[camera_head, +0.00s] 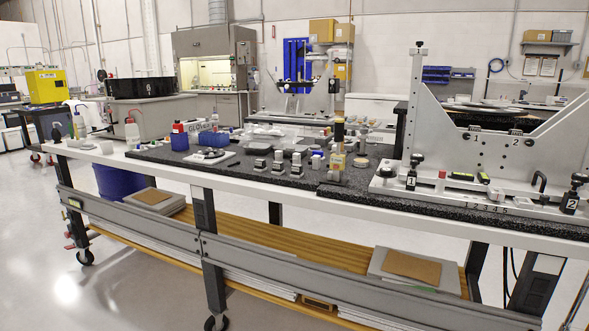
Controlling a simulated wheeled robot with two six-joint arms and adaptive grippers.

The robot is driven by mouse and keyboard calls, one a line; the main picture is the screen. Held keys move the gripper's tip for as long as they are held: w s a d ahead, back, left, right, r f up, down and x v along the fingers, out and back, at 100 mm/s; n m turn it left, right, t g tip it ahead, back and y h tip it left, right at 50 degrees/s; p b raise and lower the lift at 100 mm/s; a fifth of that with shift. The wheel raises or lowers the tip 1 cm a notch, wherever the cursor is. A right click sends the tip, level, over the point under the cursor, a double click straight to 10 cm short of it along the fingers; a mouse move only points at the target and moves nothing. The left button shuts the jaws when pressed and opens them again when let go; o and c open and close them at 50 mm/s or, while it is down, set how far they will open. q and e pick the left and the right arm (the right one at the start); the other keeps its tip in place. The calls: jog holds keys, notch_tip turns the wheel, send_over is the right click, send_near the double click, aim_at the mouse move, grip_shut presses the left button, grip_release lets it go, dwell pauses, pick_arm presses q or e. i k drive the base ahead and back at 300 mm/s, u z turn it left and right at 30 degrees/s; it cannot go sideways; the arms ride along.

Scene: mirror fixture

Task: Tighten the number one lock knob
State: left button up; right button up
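The mirror fixture (440,145), a large grey metal frame with a V-shaped cutout, stands on the right end of the workbench. Another black knob (578,179) is at the right front, above a black tag (570,203) that reads 2. How tight either knob is cannot be seen. Neither of my grippers is in view.
The workbench (330,196) has a white edge and black granite slabs. Several small metal mounts (278,162), blue bins (214,140) and bottles stand left of the fixture. Boards and a blue bucket (118,182) are on its lower shelf. The floor (120,290) in front is clear.

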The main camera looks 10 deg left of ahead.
aim_at(385, 173)
jog(key=u, duration=0.45)
jog(key=i, duration=0.9)
jog(key=z, duration=1.3)
